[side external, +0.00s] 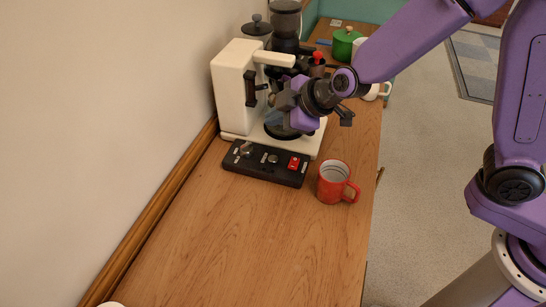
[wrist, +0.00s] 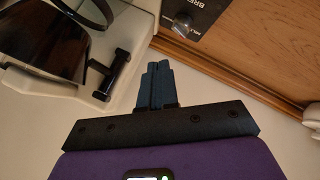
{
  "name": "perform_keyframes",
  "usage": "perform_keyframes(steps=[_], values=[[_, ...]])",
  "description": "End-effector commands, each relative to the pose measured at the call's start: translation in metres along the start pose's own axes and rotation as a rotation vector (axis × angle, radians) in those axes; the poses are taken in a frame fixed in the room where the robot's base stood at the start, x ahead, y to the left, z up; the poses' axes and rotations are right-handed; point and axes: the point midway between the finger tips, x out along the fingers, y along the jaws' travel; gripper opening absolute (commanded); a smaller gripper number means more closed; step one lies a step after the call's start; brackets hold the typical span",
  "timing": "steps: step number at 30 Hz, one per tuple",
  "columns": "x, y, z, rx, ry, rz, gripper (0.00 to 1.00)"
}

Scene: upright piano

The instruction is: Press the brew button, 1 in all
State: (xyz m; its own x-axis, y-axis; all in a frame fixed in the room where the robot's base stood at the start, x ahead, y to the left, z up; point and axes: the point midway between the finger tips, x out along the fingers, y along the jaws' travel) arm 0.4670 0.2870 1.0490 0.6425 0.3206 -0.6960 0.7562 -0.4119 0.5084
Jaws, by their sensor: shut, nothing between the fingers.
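A black control panel (side external: 265,164) lies on the wooden counter in front of a white coffee machine (side external: 233,85). It carries a grey knob (side external: 247,149), a small round grey button (side external: 273,158) and a red switch (side external: 294,162). Their labels are too small to read in the side view. The wrist view shows only a corner of the panel (wrist: 200,14), with a partly cut-off label starting "BRE" and a grey knob (wrist: 183,25). My gripper (side external: 273,98) is shut and empty, above the panel and close to the machine's front. Its closed fingers (wrist: 157,86) point toward the counter edge by the wall.
A red mug (side external: 331,184) stands right of the panel. A black grinder (side external: 286,22), a green pot (side external: 345,43) and pale cups stand farther back. The wall runs along the counter's left side. The near part of the counter (side external: 240,245) is clear.

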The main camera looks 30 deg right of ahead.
Motion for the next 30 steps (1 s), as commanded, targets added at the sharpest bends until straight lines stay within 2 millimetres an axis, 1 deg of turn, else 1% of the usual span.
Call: perform_keyframes(steps=[4, 8, 24, 30], values=[[0.001, -0.001, 0.001, 0.0, -0.001, -0.001, 0.0], [0.007, -0.005, 0.006, -0.001, -0.004, -0.002, 0.0], [0.051, -0.037, 0.038, 0.0, -0.003, -0.002, 0.0], [0.059, -0.044, 0.044, 0.0, -0.002, -0.002, 0.0]])
